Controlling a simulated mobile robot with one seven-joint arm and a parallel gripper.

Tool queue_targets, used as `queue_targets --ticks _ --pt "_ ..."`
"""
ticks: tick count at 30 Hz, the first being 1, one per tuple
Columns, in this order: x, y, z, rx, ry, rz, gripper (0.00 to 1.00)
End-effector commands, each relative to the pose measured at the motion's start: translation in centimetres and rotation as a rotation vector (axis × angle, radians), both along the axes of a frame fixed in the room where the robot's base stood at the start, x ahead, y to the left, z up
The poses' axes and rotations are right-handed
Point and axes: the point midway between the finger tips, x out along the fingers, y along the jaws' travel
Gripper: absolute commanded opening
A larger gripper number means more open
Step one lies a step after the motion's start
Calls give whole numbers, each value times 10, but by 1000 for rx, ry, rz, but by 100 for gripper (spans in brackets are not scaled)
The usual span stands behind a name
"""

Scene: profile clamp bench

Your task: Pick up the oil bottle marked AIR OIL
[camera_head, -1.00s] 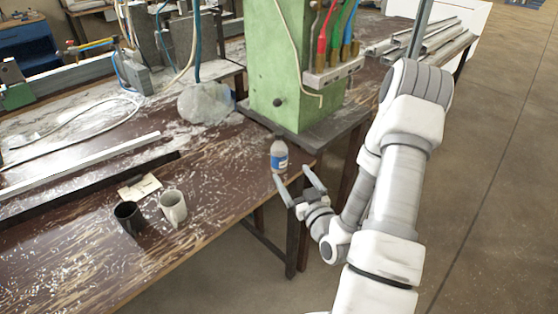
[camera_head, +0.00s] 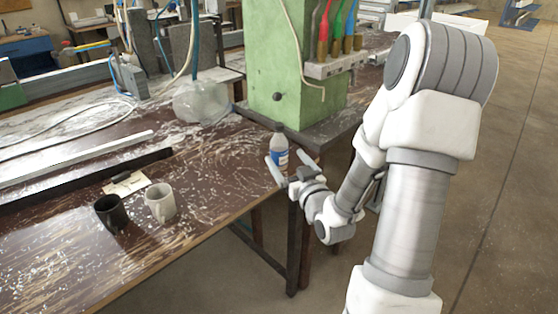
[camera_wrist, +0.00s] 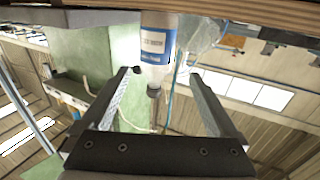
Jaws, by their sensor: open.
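The oil bottle (camera_head: 280,150) stands upright near the right edge of the wooden bench, close to the green machine. It is clear with a blue and white label and a narrow neck. In the wrist view the bottle (camera_wrist: 157,50) appears upside down, its label facing me; the small print is hard to read. My gripper (camera_head: 288,164) is open and empty at the bench edge, its two fingers pointing at the bottle. In the wrist view my gripper (camera_wrist: 160,76) has one finger on each side of the bottle's line, with the bottle body at or just beyond the fingertips.
A black mug (camera_head: 111,214) and a white mug (camera_head: 161,203) stand left of the bottle. The green machine (camera_head: 290,75) rises right behind it, with a clear plastic bag (camera_head: 200,102) beside it. The bench surface (camera_head: 215,180) between the mugs and bottle is mostly clear.

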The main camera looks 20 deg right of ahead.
Motion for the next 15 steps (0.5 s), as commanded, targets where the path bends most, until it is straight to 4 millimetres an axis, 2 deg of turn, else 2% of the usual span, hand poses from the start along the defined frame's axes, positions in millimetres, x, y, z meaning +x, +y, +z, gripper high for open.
queue_targets --ticks 3,10,15 --pt "16 -1 1 0 -1 2 95" --pt "32 -4 1 0 -1 0 95" --pt "57 -10 3 0 -3 1 95"
